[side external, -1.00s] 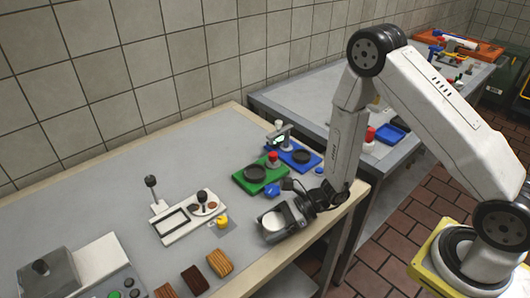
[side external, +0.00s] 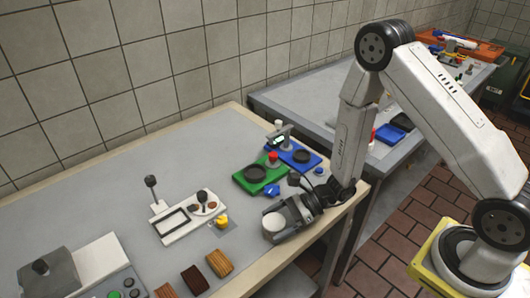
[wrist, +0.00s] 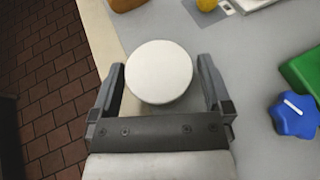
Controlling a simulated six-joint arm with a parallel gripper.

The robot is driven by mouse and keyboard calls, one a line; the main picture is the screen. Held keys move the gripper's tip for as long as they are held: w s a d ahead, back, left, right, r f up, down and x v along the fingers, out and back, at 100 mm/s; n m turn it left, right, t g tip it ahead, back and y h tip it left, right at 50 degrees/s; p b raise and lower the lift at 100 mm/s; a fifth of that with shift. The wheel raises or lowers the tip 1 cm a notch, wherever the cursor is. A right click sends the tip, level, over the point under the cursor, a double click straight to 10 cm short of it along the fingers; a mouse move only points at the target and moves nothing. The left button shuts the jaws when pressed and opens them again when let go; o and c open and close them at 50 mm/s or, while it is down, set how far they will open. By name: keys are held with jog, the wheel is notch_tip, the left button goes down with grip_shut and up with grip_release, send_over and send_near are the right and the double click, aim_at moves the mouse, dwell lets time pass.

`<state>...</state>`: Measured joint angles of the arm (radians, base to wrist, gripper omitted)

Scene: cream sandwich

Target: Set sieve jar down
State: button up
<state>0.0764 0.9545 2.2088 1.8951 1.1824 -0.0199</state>
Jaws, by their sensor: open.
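The sieve jar (side external: 274,223) is a white round-topped jar at the right front of the table, in front of my gripper in the side view. In the wrist view its pale round top (wrist: 159,72) lies between and just ahead of my fingers. My gripper (side external: 278,219) is low over the table. In the wrist view my gripper (wrist: 161,82) is open, with a finger on each side of the jar and gaps beside it. The jar looks upright on the table; its base is mostly hidden.
A blue knob (wrist: 293,116) and a green station (side external: 257,178) lie near the gripper. A blue station (side external: 295,156) stands behind. A white board with a yellow piece (side external: 221,222) and several brown blocks (side external: 218,263) are to the left. The table's front edge (side external: 275,259) is close.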

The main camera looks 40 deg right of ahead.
jog(key=shift+v, duration=5.1)
jog(key=shift+s, duration=0.1)
jog(key=shift+s+a+r+n+g, duration=0.2)
jog(key=shift+s+a+n+g, duration=0.15)
jog(key=shift+s+n+g, duration=0.35)
jog(key=s+d+r+n+g+h, duration=0.15)
jog(key=s+n+g+h, duration=0.4)
jog(key=n, duration=0.55)
jog(key=w+d+r+n+t+h, duration=0.3)
jog(key=r+n+h, duration=0.3)
jog(key=n, duration=0.4)
jog(key=shift+d+r+t+h, duration=0.15)
jog(key=shift+r+t+h, duration=0.25)
jog(key=shift+t, duration=0.35)
